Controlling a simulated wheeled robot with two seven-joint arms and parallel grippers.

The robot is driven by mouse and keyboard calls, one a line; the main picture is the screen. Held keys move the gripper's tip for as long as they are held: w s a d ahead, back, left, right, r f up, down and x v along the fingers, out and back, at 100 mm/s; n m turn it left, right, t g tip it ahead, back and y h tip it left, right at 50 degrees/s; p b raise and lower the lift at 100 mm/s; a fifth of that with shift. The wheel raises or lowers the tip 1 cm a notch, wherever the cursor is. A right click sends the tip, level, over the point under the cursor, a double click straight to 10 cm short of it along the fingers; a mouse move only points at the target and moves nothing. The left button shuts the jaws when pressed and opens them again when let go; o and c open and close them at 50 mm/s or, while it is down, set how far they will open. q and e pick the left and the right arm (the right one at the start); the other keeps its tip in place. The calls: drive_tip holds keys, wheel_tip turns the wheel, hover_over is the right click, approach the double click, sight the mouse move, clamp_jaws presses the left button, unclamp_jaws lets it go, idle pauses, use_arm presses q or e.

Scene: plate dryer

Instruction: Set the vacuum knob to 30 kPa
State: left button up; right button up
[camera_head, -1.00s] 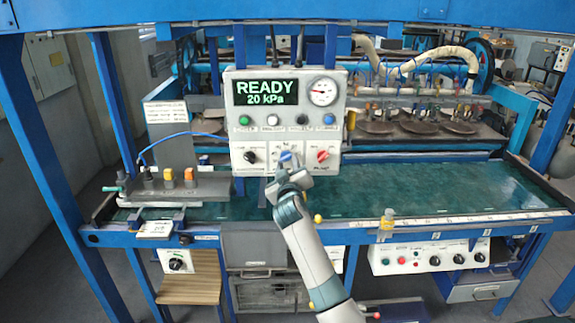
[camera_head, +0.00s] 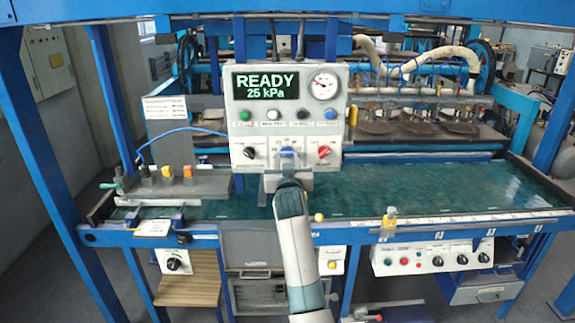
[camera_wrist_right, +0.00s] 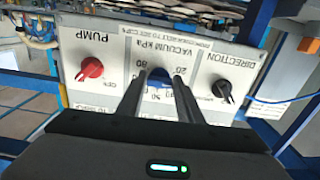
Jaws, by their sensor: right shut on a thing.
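The blue vacuum knob (camera_head: 287,153) is in the middle of the lower row. My right gripper (camera_head: 287,163) reaches up to it from below and is shut on it. In the right wrist view the picture is upside down; the gripper's two dark fingers (camera_wrist_right: 163,85) close on the sides of the blue knob (camera_wrist_right: 160,73), under the "VACUUM KPa" label. The fingers hide part of the dial marks. My left gripper is not in view.
The black direction knob (camera_head: 250,152) and the red pump knob (camera_head: 324,152) flank the vacuum knob closely. A row of buttons (camera_head: 273,115) and a round gauge (camera_head: 324,86) are above. The green table (camera_head: 420,185) is clear to the right.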

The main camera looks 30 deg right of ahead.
drive_tip(key=shift+a+m+b, duration=0.1)
drive_tip(key=shift+m+b, duration=0.2)
drive_tip(key=shift+m, duration=0.8)
drive_tip(key=o, duration=1.1)
